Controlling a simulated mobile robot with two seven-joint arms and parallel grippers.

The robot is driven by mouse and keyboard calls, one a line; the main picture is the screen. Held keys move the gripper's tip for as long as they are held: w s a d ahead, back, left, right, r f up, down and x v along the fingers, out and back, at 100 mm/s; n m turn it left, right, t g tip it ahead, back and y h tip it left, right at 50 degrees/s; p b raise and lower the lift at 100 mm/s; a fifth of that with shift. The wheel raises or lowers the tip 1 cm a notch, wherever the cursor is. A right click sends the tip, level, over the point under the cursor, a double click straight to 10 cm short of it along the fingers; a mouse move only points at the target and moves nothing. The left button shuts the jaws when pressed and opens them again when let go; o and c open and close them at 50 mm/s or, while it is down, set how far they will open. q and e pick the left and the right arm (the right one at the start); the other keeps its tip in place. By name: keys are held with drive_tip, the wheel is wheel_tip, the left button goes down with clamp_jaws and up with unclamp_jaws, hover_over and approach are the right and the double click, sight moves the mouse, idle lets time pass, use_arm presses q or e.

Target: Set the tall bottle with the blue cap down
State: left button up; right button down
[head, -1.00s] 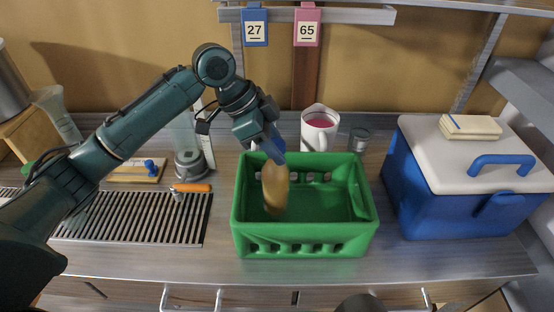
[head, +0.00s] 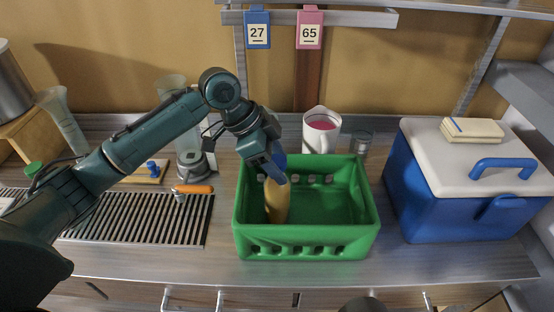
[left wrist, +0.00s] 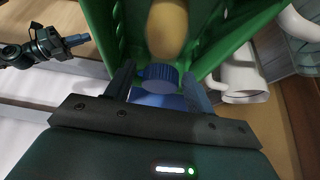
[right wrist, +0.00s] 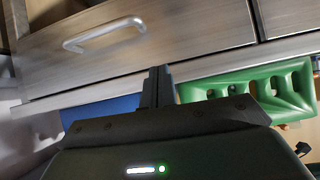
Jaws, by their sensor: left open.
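The tall tan bottle (head: 278,204) stands roughly upright in the left part of the green crate (head: 310,243). Its blue cap (head: 279,157) shows beside my left gripper (head: 274,174). In the left wrist view the blue cap (left wrist: 158,74) lies between the two fingers of my left gripper (left wrist: 160,88). The fingers are spread, with a gap beside the cap. The bottle's base against the crate floor is hard to make out. My right gripper (right wrist: 157,86) is shut and empty in front of the counter's drawers.
A white jug with pink contents (head: 320,130) and a grey jar (head: 360,142) stand behind the crate. A blue cooler (head: 455,205) stands to the right. A slotted drain (head: 135,218) and an orange-handled tool (head: 193,189) lie to the left. The crate's right part is empty.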

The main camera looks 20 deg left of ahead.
use_arm(q)
drive_tip(key=shift+r, duration=0.15)
drive_tip(key=v, duration=1.2)
